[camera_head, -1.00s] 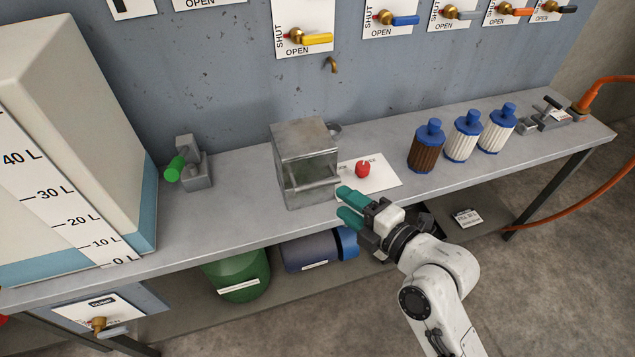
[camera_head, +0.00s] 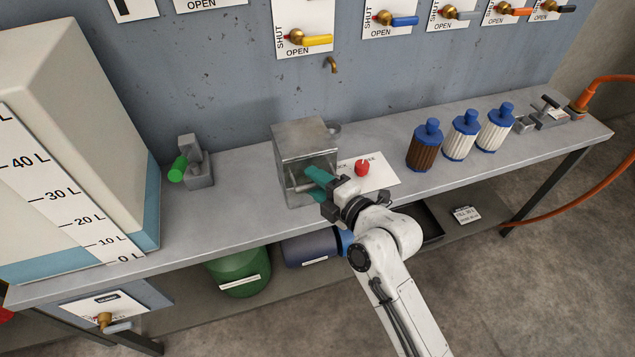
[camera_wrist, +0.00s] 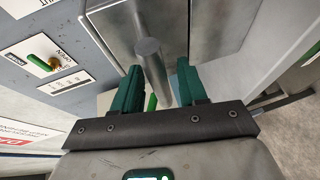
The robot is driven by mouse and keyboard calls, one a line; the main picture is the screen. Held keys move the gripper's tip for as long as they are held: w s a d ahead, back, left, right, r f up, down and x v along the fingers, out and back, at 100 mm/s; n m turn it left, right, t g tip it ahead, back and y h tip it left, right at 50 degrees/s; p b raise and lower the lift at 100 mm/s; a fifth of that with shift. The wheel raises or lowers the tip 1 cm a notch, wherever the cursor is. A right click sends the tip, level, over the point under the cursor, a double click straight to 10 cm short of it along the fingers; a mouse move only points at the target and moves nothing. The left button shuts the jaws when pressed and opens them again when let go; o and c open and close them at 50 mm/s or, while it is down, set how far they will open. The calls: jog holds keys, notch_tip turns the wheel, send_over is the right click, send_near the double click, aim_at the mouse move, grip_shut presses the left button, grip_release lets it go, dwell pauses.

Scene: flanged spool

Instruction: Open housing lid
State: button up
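The housing is a grey metal box (camera_head: 304,142) on the bench, with a bar handle across its front face. The handle (camera_wrist: 152,70) also shows in the wrist view as a grey round bar between my fingers. My gripper (camera_head: 312,180) is at the front of the housing, its green fingers at the bar. In the wrist view my gripper (camera_wrist: 158,85) has its two green fingers apart, one on each side of the bar, with gaps showing. The lid looks closed. A red knob (camera_head: 362,168) on a white label plate stands right of the housing.
Three filter cartridges (camera_head: 464,137) stand to the right on the bench. A green-handled clamp (camera_head: 194,165) and a large graduated tank (camera_head: 75,150) are to the left. Valves with coloured levers (camera_head: 305,40) line the wall. Bins (camera_head: 240,275) lie on the lower shelf.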

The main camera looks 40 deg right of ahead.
grip_shut()
dwell(0.3)
jog(key=shift+r, duration=0.1)
